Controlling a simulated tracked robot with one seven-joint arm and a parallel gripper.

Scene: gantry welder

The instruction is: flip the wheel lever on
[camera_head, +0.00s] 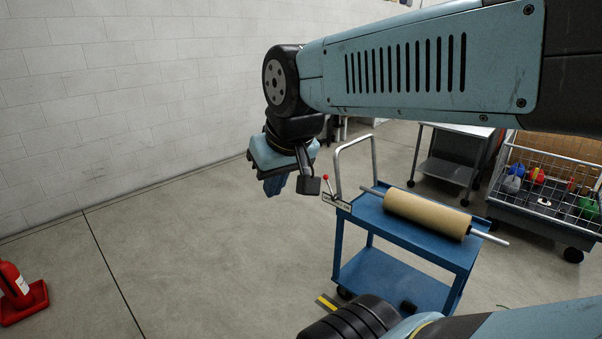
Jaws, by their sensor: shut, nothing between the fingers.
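The wheel lever is a thin rod with a red knob (326,178), at the left end of the blue cart (357,212) beside a small lettered plate (337,203). The lever stands up, leaning slightly left. My gripper (272,188) is to the left of the cart, pointing down with its fingers shut and empty. It looks apart from the lever, with a gap of floor between them in the picture. A dark block on my wrist shows between the fingers and the lever. The cart's wheels are mostly hidden.
A tan roll (425,213) on a metal bar lies across the cart top, and its bar sticks out at both ends. A grey cart handle (352,143) rises behind the lever. A wire basket cart (540,205) stands right. A red extinguisher (14,285) stands far left. Floor between is clear.

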